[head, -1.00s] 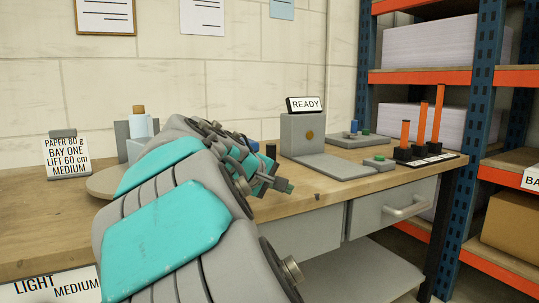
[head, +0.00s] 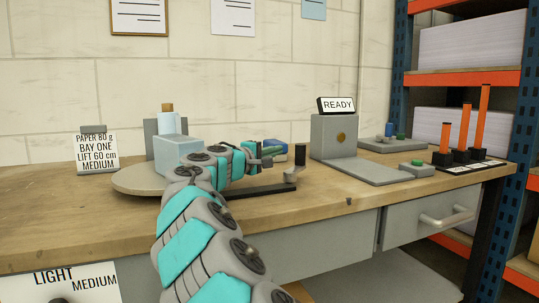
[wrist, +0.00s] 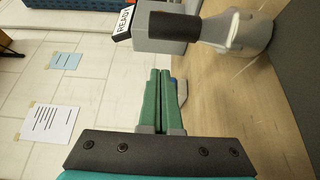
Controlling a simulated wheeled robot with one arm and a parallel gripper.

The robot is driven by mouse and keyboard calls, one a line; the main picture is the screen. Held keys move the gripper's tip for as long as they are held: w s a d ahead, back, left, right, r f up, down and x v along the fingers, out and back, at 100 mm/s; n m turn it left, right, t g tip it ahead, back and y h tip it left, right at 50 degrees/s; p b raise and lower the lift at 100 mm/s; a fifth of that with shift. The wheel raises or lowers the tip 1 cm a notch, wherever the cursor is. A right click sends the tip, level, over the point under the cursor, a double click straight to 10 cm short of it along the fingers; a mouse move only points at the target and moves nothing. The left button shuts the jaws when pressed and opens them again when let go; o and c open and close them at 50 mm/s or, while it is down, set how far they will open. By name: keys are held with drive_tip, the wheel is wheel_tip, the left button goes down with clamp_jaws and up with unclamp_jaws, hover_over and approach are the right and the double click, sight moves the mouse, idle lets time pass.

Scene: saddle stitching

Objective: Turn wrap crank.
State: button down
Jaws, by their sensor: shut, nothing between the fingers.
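The crank has an upright dark handle (head: 300,156) on a grey end piece (head: 291,175), and a flat dark bar (head: 262,190) runs left from it along the bench. In the wrist view the dark handle (wrist: 205,31) and its grey end piece (wrist: 250,36) lie beyond my fingertips, above and to the right of them. My gripper (head: 270,151) is left of the handle, apart from it. Its green fingers (wrist: 159,72) are shut together and empty. My arm hides part of the round grey plate (head: 135,180) and the bar's left end.
A pale blue block (head: 172,148) stands on the plate behind my arm. A grey stand with a READY sign (head: 338,105) is right of the crank. Orange posts (head: 467,125) stand farther right by the shelving.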

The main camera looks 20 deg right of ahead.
sight(297, 152)
drive_tip(key=x, duration=0.4)
drive_tip(key=shift+w+d, duration=0.1)
drive_tip(key=shift+d, duration=0.15)
drive_tip(key=shift+s+d, duration=0.25)
drive_tip(key=shift+s, duration=0.75)
drive_tip(key=shift+s+d, duration=0.25)
drive_tip(key=shift+s, duration=0.75)
drive_tip(key=shift+g, duration=0.3)
drive_tip(key=shift+s+d+m+g+h+p, duration=0.15)
drive_tip(key=shift+d+m+g+h+p, duration=0.1)
drive_tip(key=shift+m+g+h+p, duration=0.45)
drive_tip(key=shift+s+d+m+g+h+p, duration=0.2)
drive_tip(key=shift+m+g+h+p, duration=0.15)
drive_tip(key=shift+m+g, duration=0.65)
drive_tip(key=shift+s+d+g, duration=0.15)
drive_tip(key=shift+s+g, duration=0.05)
drive_tip(key=shift+g, duration=0.1)
